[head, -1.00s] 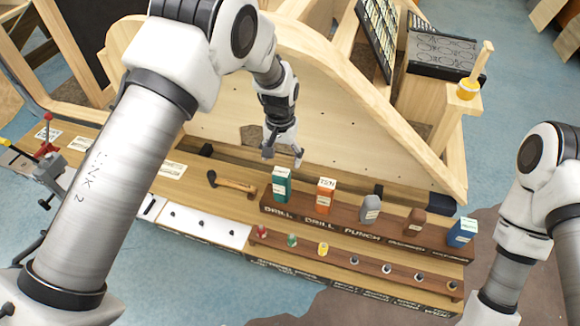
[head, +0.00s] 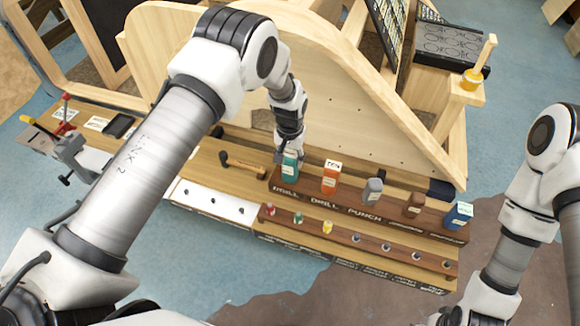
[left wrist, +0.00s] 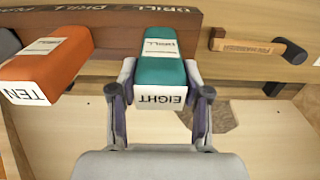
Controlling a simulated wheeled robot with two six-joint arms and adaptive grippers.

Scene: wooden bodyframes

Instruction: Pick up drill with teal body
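The drill with teal body (head: 289,170) is a teal block standing upright at the left end of the brown rack (head: 329,205). In the left wrist view the teal drill (left wrist: 161,67) has a white end marked EIGHT. My left gripper (head: 290,157) is over it from above, with one finger on each side. In the left wrist view the fingers (left wrist: 160,80) lie close against both sides and look shut on it. The drill still stands in its place in the rack. My right gripper is not in view; only my right arm shows at the right.
An orange drill (head: 330,180) marked TEN stands close beside the teal one. Grey (head: 372,190), brown (head: 414,204) and blue (head: 458,215) blocks follow along the rack. A wooden-handled hammer (head: 242,165) lies to the left. A tall wooden panel (head: 360,125) rises just behind.

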